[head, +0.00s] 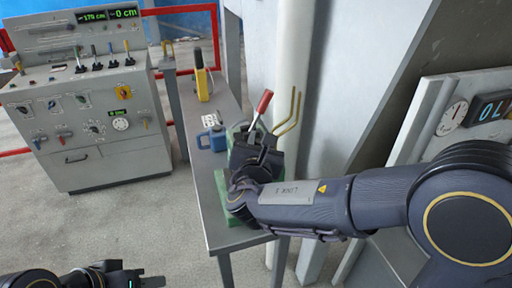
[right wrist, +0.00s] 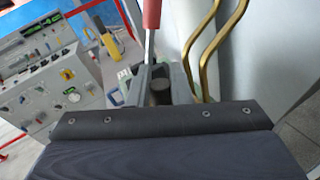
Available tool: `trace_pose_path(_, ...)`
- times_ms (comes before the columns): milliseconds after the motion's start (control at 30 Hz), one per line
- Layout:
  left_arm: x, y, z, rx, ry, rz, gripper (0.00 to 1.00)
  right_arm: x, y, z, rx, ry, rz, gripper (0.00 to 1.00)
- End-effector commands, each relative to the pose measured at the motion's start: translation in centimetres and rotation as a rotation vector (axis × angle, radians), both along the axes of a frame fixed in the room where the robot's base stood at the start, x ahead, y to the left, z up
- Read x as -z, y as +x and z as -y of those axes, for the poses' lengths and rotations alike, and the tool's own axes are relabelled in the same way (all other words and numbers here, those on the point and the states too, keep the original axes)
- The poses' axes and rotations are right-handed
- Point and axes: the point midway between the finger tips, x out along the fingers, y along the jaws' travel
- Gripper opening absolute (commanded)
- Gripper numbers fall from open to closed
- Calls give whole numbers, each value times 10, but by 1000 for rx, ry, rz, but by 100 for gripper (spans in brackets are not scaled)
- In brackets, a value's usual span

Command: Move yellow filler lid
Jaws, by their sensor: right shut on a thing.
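My right gripper (head: 257,150) is at the green machine (head: 221,185) on the narrow grey table. In the right wrist view its fingers (right wrist: 161,85) are shut on a dark round part (right wrist: 160,96). The arm hides most of the machine. A lever with a red handle (head: 263,101) rises right behind the fingers; it also shows in the right wrist view (right wrist: 151,14). No part is clearly a yellow filler lid. A yellow upright object (head: 202,84) stands further back on the table. My left gripper (head: 130,277) is low at the bottom edge, apart from everything; its jaw opening is unclear.
Two bent brass-coloured bars (head: 291,110) stand close right of the gripper, beside a pale column (head: 293,60). A grey control console (head: 85,110) stands at left. The floor between console and table is clear.

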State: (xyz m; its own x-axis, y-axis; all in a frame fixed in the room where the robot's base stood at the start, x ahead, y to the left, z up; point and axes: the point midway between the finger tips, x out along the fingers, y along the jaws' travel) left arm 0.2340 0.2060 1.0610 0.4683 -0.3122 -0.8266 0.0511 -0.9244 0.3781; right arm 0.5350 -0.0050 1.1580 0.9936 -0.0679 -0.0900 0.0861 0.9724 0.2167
Motion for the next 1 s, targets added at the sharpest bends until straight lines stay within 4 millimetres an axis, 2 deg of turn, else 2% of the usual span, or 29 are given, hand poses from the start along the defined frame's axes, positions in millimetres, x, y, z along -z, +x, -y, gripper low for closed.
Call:
trace_pose_path(33, 9, 0, 0, 0, 0, 0, 36, 1, 1, 3, 1, 48, -10, 0)
trace_pose_path(500, 45, 0, 0, 0, 0, 0, 36, -8, 8, 24, 0, 471, -150, 0)
trace_pose_path(1000, 69, 0, 0, 0, 0, 0, 36, -8, 15, 48, 1, 923, -297, 0)
